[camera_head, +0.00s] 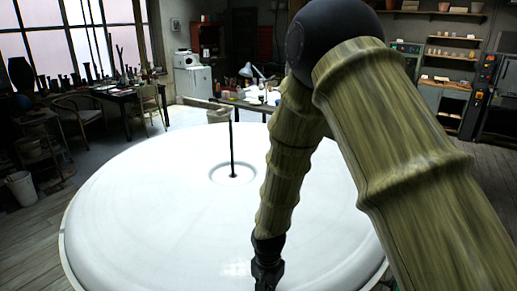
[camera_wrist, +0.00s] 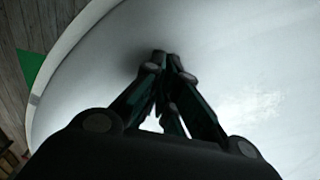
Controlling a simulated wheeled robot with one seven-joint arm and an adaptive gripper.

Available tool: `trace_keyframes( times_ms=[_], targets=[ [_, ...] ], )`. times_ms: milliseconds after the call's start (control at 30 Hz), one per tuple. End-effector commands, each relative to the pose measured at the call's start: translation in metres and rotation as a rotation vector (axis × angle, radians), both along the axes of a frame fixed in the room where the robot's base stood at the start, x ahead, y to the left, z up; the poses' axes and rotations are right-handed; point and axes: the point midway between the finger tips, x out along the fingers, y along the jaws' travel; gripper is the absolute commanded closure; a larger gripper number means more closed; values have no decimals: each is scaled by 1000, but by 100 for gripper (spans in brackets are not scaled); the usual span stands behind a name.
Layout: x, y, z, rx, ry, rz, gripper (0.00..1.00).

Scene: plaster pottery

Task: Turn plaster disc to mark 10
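The plaster disc (camera_head: 140,220) is a large, smooth white round that fills the lower middle of the head view. A black upright rod stands in a small ring at its centre (camera_head: 232,174). In the wrist view the disc's white surface (camera_wrist: 235,50) lies under the fingers, with its rim (camera_wrist: 62,48) curving along the left. My gripper (camera_wrist: 166,60) has its fingertips together with nothing seen between them, over the disc near its rim; contact with the surface cannot be told. In the head view my gripper is partly cut off at the bottom. No number 10 is readable.
A white bucket (camera_head: 23,189) stands left of the disc. Tables, chairs and shelves stand farther back.

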Motion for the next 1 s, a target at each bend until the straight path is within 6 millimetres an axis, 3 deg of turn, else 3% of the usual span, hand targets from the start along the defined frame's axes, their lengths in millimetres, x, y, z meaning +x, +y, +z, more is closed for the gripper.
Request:
trace_keyframes(
  times_ms=[267, 1000],
  targets=[
    [0, 1, -2, -3, 1, 1, 100],
    [-8, 41, -4, -1, 2, 3, 100]
  ],
)
